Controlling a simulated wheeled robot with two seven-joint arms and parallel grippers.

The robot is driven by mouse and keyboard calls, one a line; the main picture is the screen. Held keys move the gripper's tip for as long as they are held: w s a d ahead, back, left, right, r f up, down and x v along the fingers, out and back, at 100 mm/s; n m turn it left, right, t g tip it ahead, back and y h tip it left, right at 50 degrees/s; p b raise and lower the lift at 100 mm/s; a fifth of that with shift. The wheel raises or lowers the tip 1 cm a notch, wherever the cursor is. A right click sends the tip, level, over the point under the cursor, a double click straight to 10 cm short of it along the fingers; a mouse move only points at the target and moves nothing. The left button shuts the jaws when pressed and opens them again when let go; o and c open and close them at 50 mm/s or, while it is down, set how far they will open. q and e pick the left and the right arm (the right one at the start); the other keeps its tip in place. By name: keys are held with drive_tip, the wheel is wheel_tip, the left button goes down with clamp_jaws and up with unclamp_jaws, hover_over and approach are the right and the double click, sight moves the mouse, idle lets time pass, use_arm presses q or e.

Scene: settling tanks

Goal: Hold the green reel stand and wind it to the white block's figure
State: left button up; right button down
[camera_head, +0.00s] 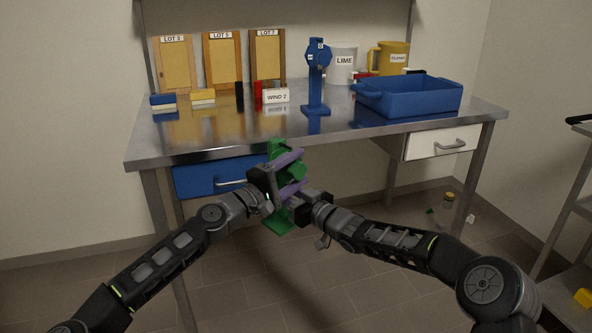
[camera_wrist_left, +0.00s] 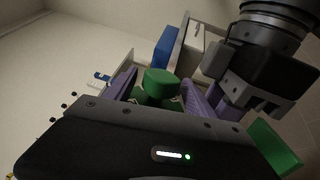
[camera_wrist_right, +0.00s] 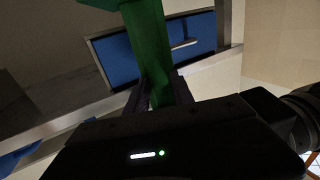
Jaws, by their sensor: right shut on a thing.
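The green reel stand (camera_head: 279,225) is held in the air in front of the table, roughly upright. My right gripper (camera_head: 290,207) is shut on its post, low down near the base; the post (camera_wrist_right: 150,45) also shows between the dark fingers in the right wrist view. My left gripper (camera_head: 291,174) is higher, at the reel. Its purple fingers stand apart, one on each side of the green round knob (camera_wrist_left: 160,83), with a gap visible beside it. The white block (camera_head: 276,96) reading "WIND 2" stands on the table. Part of the reel is hidden by my left gripper.
The steel table (camera_head: 215,139) bears a blue reel stand (camera_head: 317,85), a blue bin (camera_head: 412,100), a LIME container (camera_head: 342,62), a yellow jug (camera_head: 392,56), framed boards (camera_head: 222,62) and small blocks. A blue drawer (camera_head: 205,178) is behind my grippers.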

use_arm(q)
drive_tip(key=c, duration=1.3)
drive_tip(key=shift+o, duration=0.2)
drive_tip(key=shift+d, duration=0.15)
drive_tip(key=shift+g+y, duration=0.3)
drive_tip(key=g+y, duration=0.2)
drive_tip(key=y, duration=0.1)
drive_tip(key=shift+s+d+g, duration=0.1)
drive_tip(key=shift+d+g, duration=0.1)
drive_tip(key=shift+g, duration=0.1)
drive_tip(key=shift+a+g+y, duration=0.25)
drive_tip(key=shift+g+y, duration=0.65)
drive_tip(key=shift+y, duration=0.3)
